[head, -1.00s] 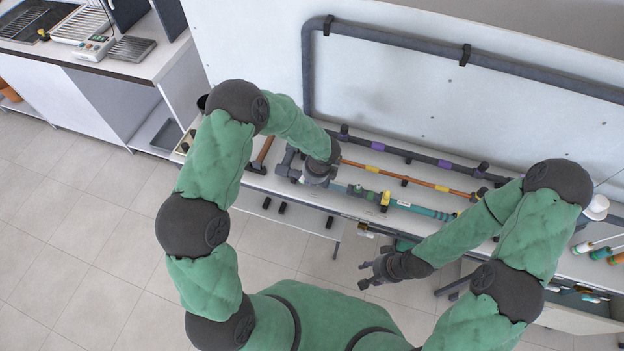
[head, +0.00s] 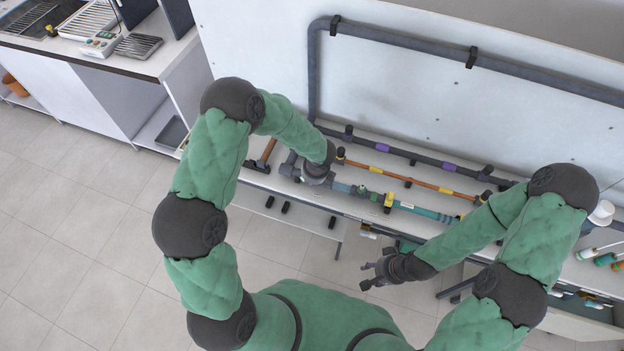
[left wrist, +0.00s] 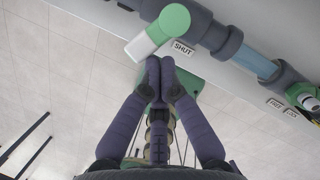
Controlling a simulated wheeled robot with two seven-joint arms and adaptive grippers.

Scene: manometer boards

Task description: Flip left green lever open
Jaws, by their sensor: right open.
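The green lever (left wrist: 173,22) with a white end shows at the top of the left wrist view, on a grey pipe fitting beside a "SHUT" label (left wrist: 182,47). My left gripper (left wrist: 160,72) has its fingertips together just below the lever's white end, with nothing seen between them; I cannot tell whether they touch it. In the head view my left wrist covers the left end of the front pipe, and the lever cannot be made out there. My right gripper (head: 374,273) is open and empty, in front of the bench.
A teal pipe (head: 425,212) with a yellow part (head: 388,201) runs along the bench front. A copper pipe (head: 425,186) and a dark pipe (head: 428,161) lie behind it. A second green-and-white fitting (left wrist: 303,94) shows at the wrist view's right edge.

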